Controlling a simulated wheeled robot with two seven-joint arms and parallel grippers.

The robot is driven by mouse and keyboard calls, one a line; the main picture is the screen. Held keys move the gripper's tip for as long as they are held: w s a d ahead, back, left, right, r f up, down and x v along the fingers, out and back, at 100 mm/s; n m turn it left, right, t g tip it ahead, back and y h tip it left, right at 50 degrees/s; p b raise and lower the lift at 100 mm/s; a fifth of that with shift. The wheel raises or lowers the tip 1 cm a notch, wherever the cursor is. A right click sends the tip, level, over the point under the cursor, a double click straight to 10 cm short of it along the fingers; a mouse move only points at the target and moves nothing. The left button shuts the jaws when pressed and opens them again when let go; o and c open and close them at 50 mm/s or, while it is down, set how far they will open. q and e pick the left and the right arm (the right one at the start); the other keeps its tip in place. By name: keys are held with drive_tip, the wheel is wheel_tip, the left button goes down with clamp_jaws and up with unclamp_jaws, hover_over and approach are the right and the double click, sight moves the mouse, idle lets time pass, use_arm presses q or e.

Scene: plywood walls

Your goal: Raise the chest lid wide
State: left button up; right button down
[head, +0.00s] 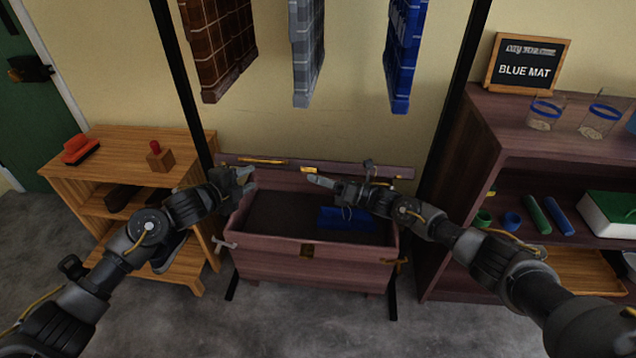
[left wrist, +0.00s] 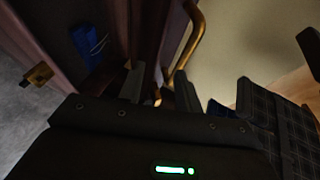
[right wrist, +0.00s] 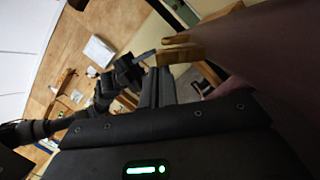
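The purple-brown wooden chest (head: 310,266) stands in the middle of the head view. Its dark inside shows, with a blue item (head: 346,219) at the right. The lid (head: 345,166) is raised at the back and seen nearly edge-on, with brass fittings along it; its exact angle is hard to tell. My left gripper (head: 244,178) is open and empty at the chest's back left, near a curved brass bar (left wrist: 190,40) in the left wrist view. My right gripper (head: 318,181) looks shut and empty in front of the lid. A brass fitting (right wrist: 180,51) shows beyond its fingertips.
A wooden shelf (head: 120,150) with a red-handled brush and a small block stands left. A dark shelf unit (head: 500,120) with jars, cups and a "BLUE MAT" sign (head: 527,64) stands right.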

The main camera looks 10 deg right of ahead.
use_arm(q)
drive_tip(key=r+v, duration=0.1)
drive_tip(key=v, duration=0.6)
drive_tip(key=s+d+f+n+g, duration=0.1)
drive_tip(key=s+f, duration=0.2)
drive_tip(key=f, duration=0.2)
drive_tip(key=s+d+f+g, duration=0.1)
drive_tip(key=s+d+f, duration=0.15)
drive_tip(key=f, duration=0.35)
drive_tip(key=s+d+f+n+h, duration=0.1)
drive_tip(key=s+d+f+n, duration=0.1)
drive_tip(key=s, duration=0.6)
drive_tip(key=s+d+f+n, duration=0.2)
drive_tip(key=s+f+n, duration=0.1)
drive_tip(key=s, duration=0.4)
drive_tip(key=s+a+r+n+t+y, duration=0.1)
drive_tip(key=s+a+r+n+t, duration=0.25)
drive_tip(key=s+n, duration=0.45)
drive_tip(key=a+r+n+t+y, duration=0.2)
drive_tip(key=a+r+n, duration=0.3)
drive_tip(key=r, duration=0.3)
drive_tip(key=shift+s+a+n+y, duration=0.3)
drive_tip(key=shift+s+a+y, duration=0.2)
drive_tip(key=shift+a, duration=0.15)
